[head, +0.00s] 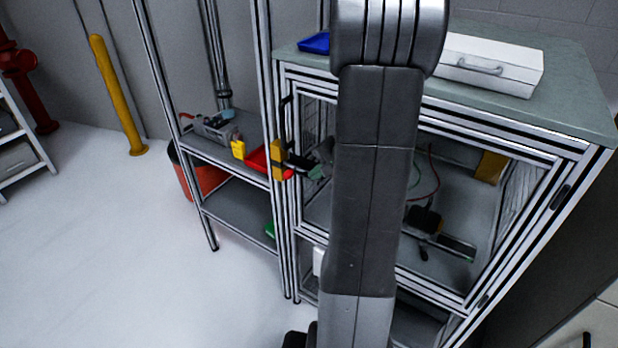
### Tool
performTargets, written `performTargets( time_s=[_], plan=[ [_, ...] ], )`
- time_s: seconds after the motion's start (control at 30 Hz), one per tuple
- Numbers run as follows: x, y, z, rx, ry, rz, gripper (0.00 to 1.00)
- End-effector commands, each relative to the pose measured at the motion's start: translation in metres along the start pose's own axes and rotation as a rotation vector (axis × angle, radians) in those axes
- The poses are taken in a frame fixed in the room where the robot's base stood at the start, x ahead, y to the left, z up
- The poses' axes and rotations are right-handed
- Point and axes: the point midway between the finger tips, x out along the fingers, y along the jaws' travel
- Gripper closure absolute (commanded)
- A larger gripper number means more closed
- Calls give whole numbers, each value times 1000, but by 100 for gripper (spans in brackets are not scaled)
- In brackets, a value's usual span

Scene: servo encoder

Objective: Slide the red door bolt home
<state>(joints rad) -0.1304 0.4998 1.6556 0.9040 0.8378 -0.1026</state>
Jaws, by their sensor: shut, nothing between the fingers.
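The red door bolt (257,160) lies across the left edge of the framed enclosure, level with the middle shelf of the rack. A yellow-orange block (278,159) stands in front of part of it, and a little red shows to the right of that block. A smaller yellow piece (239,149) is at the bolt's left end. My gripper (307,168) shows in part, dark and small, just right of the yellow-orange block and left of my arm. It is shut and empty. My arm hides the rest of it, and I cannot tell whether its tips touch the bolt.
The framed enclosure (455,292) holds wires and a dark device (424,219). A white case (490,66) and a blue tray (314,43) sit on its top.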

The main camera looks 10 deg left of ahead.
Motion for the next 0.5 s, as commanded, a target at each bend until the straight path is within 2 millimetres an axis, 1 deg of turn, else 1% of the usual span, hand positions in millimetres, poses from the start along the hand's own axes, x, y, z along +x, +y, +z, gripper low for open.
performTargets(
  time_s=[0.03,0.1,0.3,0.4,0.5],
  plan=[
    [-10,0,-1,0,4,-2,100],
    [-23,0,0,-1,4,-1,100],
    [-58,0,0,0,3,-1,100],
    [-68,0,0,0,0,0,100],
    [-75,0,0,1,1,0,100]
  ],
)
